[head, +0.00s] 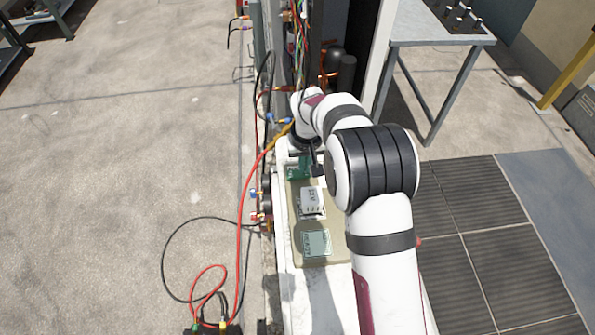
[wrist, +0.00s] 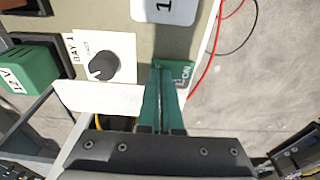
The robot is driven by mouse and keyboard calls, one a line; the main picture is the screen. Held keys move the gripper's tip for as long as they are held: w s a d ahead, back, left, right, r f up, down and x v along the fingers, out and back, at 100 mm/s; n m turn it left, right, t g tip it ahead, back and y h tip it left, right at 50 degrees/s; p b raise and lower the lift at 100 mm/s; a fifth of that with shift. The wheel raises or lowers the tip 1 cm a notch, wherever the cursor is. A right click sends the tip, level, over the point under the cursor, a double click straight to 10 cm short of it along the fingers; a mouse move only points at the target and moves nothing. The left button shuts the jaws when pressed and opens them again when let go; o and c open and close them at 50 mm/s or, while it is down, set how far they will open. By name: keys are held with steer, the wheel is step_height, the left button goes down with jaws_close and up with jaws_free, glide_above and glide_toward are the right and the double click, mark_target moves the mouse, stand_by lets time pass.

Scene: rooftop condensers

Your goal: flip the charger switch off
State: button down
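A small green plate (wrist: 184,72) with a label that seems to read "ON" lies on the beige panel (wrist: 190,40) in the wrist view. A green plate also shows in the head view (head: 296,166), partly hidden by my arm. My gripper (wrist: 162,68) has two teal fingers drawn close together, with their tips over the plate's left part. The fingers hide that part, so I cannot see a switch lever or its position. I cannot tell whether the tips touch the plate. No held object shows between them.
A white plate with a dark "BAY 1" knob (wrist: 104,66) sits left of the fingers. A green 12 V box (wrist: 28,70) is further left. A white numbered block (wrist: 164,8) is above. Red and black cables (head: 240,230) run beside the panel in the head view.

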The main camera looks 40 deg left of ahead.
steer(key=shift+f, duration=0.1)
steer(key=shift+r, duration=3.5)
steer(key=s+d+r+m, duration=0.2)
steer(key=d+r+m, duration=0.15)
steer(key=d, duration=0.55)
steer(key=s+d+r+m, duration=0.2)
steer(key=d+r, duration=0.2)
steer(key=d, duration=0.4)
steer(key=s+d+r+m, duration=0.2)
steer(key=d+r+m, duration=0.15)
steer(key=d, duration=0.55)
steer(key=s+d+m, duration=0.2)
steer(key=s+d, duration=0.2)
steer(key=s, duration=0.4)
steer(key=s+d+f+m+g, duration=0.1)
steer(key=s+d+m, duration=0.2)
steer(key=s+d, duration=0.2)
steer(key=s, duration=0.3)
steer(key=shift+s+d+f+m+y, duration=0.15)
steer(key=shift+d+f+m+y, duration=0.05)
steer(key=shift+d+m+y, duration=0.1)
